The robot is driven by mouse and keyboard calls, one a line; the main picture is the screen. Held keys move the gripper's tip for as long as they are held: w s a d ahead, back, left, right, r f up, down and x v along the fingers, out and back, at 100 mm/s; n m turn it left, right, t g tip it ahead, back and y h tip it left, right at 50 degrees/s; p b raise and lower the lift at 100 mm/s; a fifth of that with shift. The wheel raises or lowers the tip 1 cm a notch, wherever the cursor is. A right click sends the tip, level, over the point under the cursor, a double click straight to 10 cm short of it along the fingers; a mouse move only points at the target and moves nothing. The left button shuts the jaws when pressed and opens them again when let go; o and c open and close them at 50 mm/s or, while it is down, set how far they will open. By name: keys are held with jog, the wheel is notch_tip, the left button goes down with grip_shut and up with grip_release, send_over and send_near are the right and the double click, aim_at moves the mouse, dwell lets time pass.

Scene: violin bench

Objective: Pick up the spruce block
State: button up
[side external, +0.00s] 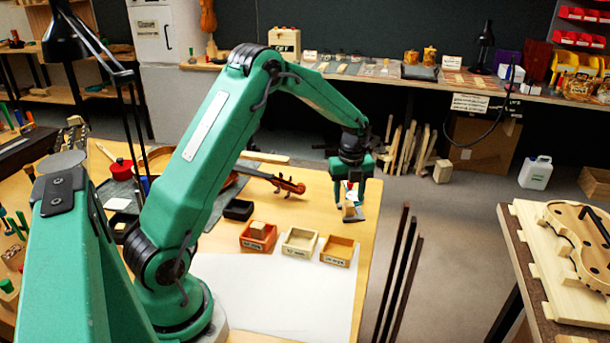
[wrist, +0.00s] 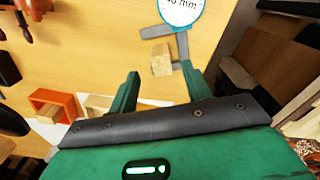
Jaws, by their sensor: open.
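A small pale wooden block, which looks like the spruce block (wrist: 161,66), sits at the grey caliper (wrist: 180,46) with a round white dial. In the side view the block (side external: 349,211) is at the table's right edge, partly hidden by my gripper. My gripper (side external: 349,199) points down over it with its fingers apart. In the wrist view the block lies just beyond and between the two green fingertips; I cannot tell whether either finger touches it.
Three small boxes stand nearby: a red one (side external: 246,244) with a wooden block in it, a cream one (side external: 300,253) and a tan one (side external: 338,262). A violin neck (side external: 275,181) lies to the left. The table's right edge is close; white paper covers the front.

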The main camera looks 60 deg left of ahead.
aim_at(349, 203)
jog(key=shift+w+f, duration=0.1)
jog(key=shift+f, duration=2.1)
grip_shut()
jog(key=shift+r, duration=0.2)
jog(key=shift+r, duration=0.6)
jog(key=r, duration=0.1)
jog(key=d+r, duration=0.1)
jog(key=r, duration=0.1)
jog(key=shift+r, duration=0.1)
jog(key=s+d+r, duration=0.2)
jog(key=d+r, duration=0.4)
jog(key=d, duration=0.4)
jog(key=shift+s+d+r, duration=0.15)
jog(key=shift+s, duration=0.25)
